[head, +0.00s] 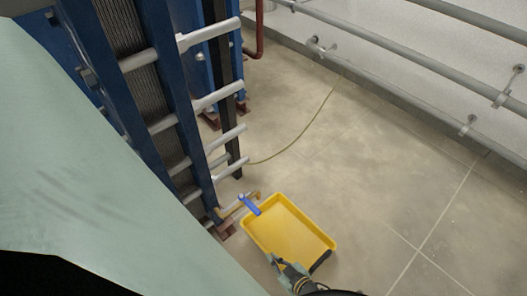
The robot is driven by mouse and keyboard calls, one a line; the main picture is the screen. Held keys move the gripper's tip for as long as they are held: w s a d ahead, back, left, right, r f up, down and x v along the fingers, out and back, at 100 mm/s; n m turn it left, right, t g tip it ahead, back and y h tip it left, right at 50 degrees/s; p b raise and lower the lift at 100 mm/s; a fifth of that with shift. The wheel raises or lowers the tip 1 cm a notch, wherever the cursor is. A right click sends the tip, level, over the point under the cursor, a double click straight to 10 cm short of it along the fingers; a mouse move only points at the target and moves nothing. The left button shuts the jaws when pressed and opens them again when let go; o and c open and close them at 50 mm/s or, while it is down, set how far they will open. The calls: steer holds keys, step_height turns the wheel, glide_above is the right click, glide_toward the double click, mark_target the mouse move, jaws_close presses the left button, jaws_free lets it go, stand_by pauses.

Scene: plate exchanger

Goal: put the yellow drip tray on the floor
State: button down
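The yellow drip tray (288,236) is at the lower middle, shallow and rectangular, with its open side up. It looks empty. My gripper (279,264) is at the tray's near rim, with its dark tip overlapping the rim at the near left. The fingers are small and partly hidden, so I cannot tell whether they are closed on the rim. A dark patch shows by the tray's near right corner. I cannot tell whether the tray rests on the floor (385,195) or is held above it.
The blue plate exchanger (185,100) with grey bolts stands at the left. A blue-handled valve (249,206) is at the tray's far left corner. A thin hose (305,130) lies on the floor. Grey pipes (400,60) run along the wall. Floor to the right is clear.

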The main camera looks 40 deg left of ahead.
steer(key=a, duration=0.4)
steer(key=w+a, duration=0.1)
steer(key=a, duration=0.1)
steer(key=shift+f+b, duration=0.95)
steer(key=shift+f, duration=0.75)
steer(key=shift+f, duration=0.15)
steer(key=c, duration=1.8)
jaws_free()
steer(key=shift+d+r, duration=0.1)
steer(key=shift+r, duration=0.1)
steer(key=p+v, duration=0.2)
steer(key=v, duration=0.9)
steer(key=shift+s+d+p, duration=0.15)
steer(key=shift+d+p, duration=0.2)
